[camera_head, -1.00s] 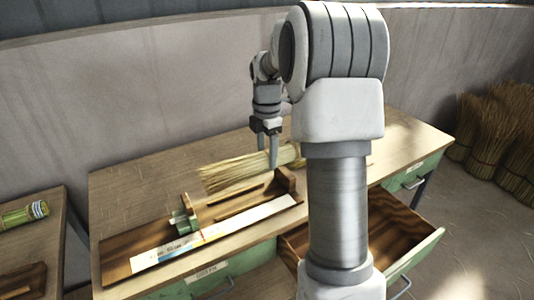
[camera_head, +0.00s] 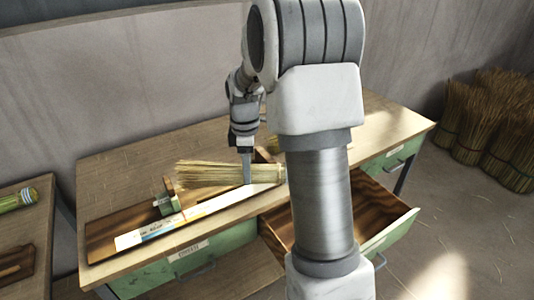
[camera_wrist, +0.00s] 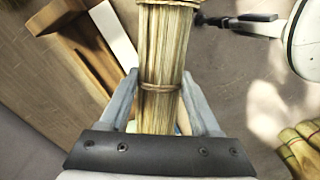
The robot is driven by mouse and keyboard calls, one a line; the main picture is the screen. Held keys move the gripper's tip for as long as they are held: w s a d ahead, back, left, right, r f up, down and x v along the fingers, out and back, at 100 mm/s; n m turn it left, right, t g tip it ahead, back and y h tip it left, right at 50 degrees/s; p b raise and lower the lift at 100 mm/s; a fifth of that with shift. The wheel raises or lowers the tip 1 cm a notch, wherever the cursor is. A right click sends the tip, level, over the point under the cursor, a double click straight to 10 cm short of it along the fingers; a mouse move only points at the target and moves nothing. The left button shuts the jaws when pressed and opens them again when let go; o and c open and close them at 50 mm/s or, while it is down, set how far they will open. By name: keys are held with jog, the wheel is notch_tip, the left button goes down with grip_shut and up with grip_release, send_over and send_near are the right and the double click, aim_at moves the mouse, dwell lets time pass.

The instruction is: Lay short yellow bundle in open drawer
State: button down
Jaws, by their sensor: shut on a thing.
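The yellow straw bundle (camera_head: 215,174) is held level in my gripper (camera_head: 246,170), over the front part of the bench. Its loose straw ends point left and its bound end points right, partly behind my arm. In the wrist view the bundle (camera_wrist: 160,70) lies between my two fingers (camera_wrist: 160,100), with a tie band around it. The gripper is shut on it. The open drawer (camera_head: 395,212) juts out from the bench front at the right, below and right of the bundle. My arm hides part of its inside; the wooden part that shows is empty.
A wooden measuring tray (camera_head: 105,240) with a white printed strip (camera_head: 190,222) and a green stop block (camera_head: 166,203) lies on the bench. A closed green drawer (camera_head: 185,270) is at left front. Straw sheaves (camera_head: 490,125) stand on the floor at right. A side table (camera_head: 45,215) holds a green bundle (camera_head: 18,199).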

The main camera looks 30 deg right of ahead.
jog(key=s+a+f+m, duration=0.4)
jog(key=a+f+m, duration=0.6)
jog(key=a+m, duration=0.1)
jog(key=shift+m, duration=0.8)
jog(key=shift+s, duration=0.1)
